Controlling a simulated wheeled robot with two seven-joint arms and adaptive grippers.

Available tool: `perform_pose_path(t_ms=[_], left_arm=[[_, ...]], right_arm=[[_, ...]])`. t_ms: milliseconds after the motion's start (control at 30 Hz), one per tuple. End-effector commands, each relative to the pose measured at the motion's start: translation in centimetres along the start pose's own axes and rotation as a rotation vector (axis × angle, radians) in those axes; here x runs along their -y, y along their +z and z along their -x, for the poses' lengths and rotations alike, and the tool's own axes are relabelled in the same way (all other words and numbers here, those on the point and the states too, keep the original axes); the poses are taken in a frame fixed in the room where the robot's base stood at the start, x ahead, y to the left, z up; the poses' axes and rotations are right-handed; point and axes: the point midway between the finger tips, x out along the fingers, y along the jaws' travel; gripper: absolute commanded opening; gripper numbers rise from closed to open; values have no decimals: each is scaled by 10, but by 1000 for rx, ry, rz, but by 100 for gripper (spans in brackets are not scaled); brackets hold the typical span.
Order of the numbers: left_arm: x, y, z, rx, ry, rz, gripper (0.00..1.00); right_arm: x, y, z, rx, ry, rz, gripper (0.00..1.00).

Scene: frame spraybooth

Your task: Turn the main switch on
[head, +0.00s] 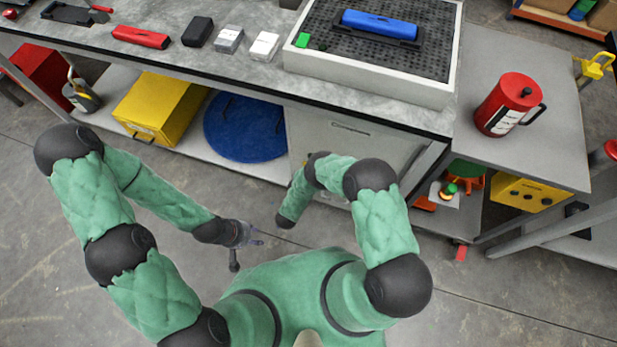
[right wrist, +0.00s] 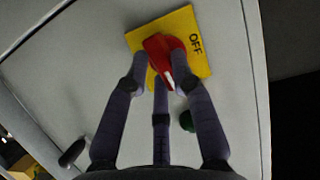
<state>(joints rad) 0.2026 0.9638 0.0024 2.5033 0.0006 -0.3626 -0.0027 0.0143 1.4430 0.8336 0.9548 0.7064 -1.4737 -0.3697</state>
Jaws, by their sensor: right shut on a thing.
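The main switch is a red knob (right wrist: 160,43) on a yellow plate (right wrist: 199,62) marked OFF, seen in the right wrist view. The plate sits on a pale grey panel (right wrist: 100,85). A white mark on the knob points down in that picture, away from the OFF lettering. My right gripper (right wrist: 160,65) has its fingers around the knob and is shut on it; the fingers hide part of it. In the head view the switch and right fingertips do not show. My left gripper (head: 246,243) is open and empty, in front of the bench.
A green round part (right wrist: 186,120) and a dark handle (right wrist: 73,152) are below the switch on the panel side. The bench (head: 385,124) carries a red case (head: 140,37), small boxes and a tray (head: 370,86). A red can (head: 505,105) stands on the right table.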

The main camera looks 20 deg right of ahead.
Motion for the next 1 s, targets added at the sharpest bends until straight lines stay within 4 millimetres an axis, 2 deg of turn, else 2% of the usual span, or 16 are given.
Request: perform_pose_path(t_ms=[300,867,900,967,1000], left_arm=[[0,0,0,0,0,0,40],[0,0,0,0,0,0,40],[0,0,0,0,0,0,40],[0,0,0,0,0,0,40],[0,0,0,0,0,0,40]], right_arm=[[-1,2,0,2,-49,-117,0],[-2,2,0,1,-59,-142,0],[-2,2,0,1,-59,-142,33],[-2,2,0,1,-59,-142,49],[-2,2,0,1,-59,-142,49]])
